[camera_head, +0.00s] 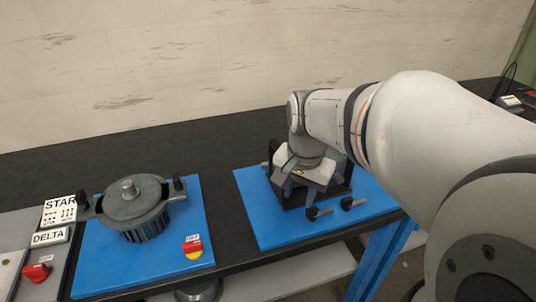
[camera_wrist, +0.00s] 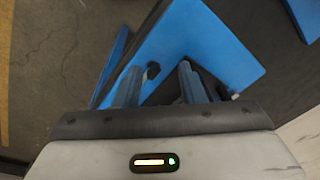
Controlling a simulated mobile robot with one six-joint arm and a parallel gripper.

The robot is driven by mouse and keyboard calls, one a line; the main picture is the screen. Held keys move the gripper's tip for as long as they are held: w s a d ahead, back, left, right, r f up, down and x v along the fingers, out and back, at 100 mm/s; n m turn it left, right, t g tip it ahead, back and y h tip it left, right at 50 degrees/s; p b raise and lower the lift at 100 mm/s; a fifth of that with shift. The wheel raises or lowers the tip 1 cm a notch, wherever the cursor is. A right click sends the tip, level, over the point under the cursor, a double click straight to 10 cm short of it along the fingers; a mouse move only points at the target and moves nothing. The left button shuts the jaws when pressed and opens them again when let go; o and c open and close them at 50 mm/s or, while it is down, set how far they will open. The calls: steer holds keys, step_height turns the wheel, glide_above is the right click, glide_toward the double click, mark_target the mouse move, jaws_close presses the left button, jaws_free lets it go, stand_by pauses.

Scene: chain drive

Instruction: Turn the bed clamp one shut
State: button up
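Two small black clamp handles, each a knob on a short lever, lie at the front of the right blue plate (camera_head: 262,222): a left handle (camera_head: 313,213) and a right handle (camera_head: 348,203). I cannot tell which is bed clamp one. My gripper (camera_head: 306,195) is over the same plate, just behind the handles, in front of a dark block. In the wrist view my gripper's two fingers (camera_wrist: 159,82) stand apart, with nothing visibly held. The fingertips' contact is unclear.
A grey round ribbed housing (camera_head: 137,207) stands on the left blue plate (camera_head: 120,276), with a red-yellow switch (camera_head: 192,247) in front. STAR (camera_head: 60,209) and DELTA (camera_head: 50,237) labels are at far left. Dark bench top (camera_head: 225,160) is clear between the plates.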

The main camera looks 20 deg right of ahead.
mark_target(312, 208)
steer(key=w+d+f+m+b, duration=0.1)
steer(key=d+m, duration=0.1)
steer(key=w+d+f+m+g+b, duration=0.1)
steer(key=w+d+f+m, duration=0.1)
steer(key=m, duration=0.1)
steer(key=w+d+f+m+b, duration=0.1)
steer(key=w+d+f+m, duration=0.1)
steer(key=shift+w+d+f+m, duration=0.1)
steer(key=shift+d+f+m, duration=0.15)
steer(key=shift+m, duration=0.15)
steer(key=shift+w+d+f, duration=0.15)
steer(key=shift+d+f, duration=0.05)
steer(key=shift+m, duration=0.3)
step_height(312, 208, down, 7)
steer(key=shift+f+b, duration=0.2)
steer(key=shift+b, duration=0.2)
steer(key=shift+c, duration=0.4)
jaws_close()
